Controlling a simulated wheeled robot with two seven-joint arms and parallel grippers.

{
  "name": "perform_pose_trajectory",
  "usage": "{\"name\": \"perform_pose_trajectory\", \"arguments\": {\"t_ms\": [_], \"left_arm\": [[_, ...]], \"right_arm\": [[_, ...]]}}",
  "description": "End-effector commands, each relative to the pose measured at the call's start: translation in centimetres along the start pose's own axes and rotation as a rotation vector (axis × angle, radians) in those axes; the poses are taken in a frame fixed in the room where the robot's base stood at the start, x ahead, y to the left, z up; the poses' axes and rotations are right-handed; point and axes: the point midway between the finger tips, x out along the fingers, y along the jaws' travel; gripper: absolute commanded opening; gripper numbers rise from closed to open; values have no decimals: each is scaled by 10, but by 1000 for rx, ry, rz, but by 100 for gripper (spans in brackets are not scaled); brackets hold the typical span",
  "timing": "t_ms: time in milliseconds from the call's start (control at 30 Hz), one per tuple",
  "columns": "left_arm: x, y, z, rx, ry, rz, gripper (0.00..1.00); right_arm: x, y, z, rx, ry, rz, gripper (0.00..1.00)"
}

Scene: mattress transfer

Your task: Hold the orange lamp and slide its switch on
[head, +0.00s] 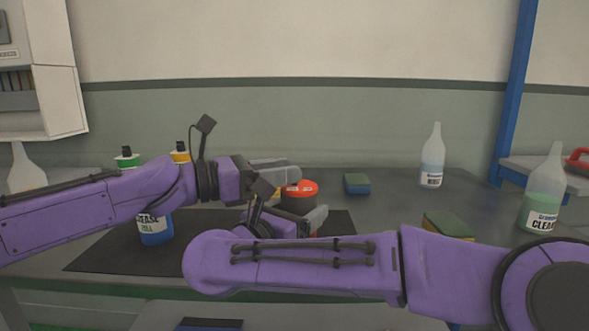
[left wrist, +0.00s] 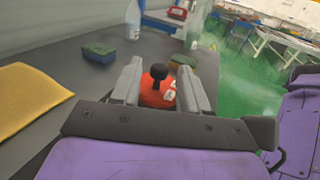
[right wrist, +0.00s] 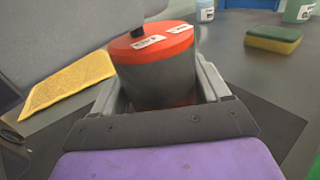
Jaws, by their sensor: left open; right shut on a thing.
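The orange lamp, with an orange-red top and a dark grey body, stands over the dark mat (head: 120,250). It shows in the head view (head: 301,188) and in the right wrist view (right wrist: 155,75). My right gripper (head: 318,215) is shut on the lamp's body, with a finger on each side. My left gripper (head: 290,172) is open above the lamp's top. In the left wrist view, a black knob (left wrist: 158,75) on the orange top lies between its fingers, apart from them. Much of the lamp is hidden by my grippers in the head view.
A yellow cloth (left wrist: 30,100) lies beside the lamp. Sponges (head: 357,183) (head: 449,225) and clear bottles (head: 432,160) (head: 543,195) stand to the right. The grey table (head: 390,205) is clear between the sponges.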

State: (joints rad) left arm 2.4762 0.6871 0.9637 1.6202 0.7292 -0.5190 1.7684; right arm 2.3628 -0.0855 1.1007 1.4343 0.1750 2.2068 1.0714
Motion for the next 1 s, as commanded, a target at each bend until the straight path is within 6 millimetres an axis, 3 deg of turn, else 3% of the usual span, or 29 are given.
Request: {"name": "perform_pose_trajectory", "arguments": {"t_ms": [200,467,567,600,633,833,1000], "left_arm": [[27,0,0,0,0,0,44],[30,0,1,0,-1,1,44],[29,0,1,0,-1,1,18],[29,0,1,0,-1,1,5],[29,0,1,0,-1,1,0],[32,-1,1,0,-2,1,0],[49,-8,1,0,-1,1,0]], "right_arm": [[0,0,1,1,-2,0,28],[0,0,1,1,-2,0,28],[0,0,1,1,-2,0,28],[0,0,1,1,-2,0,28],[0,0,1,1,-2,0,28],[0,0,1,1,-1,0,28],[0,0,0,1,0,1,28]]}}
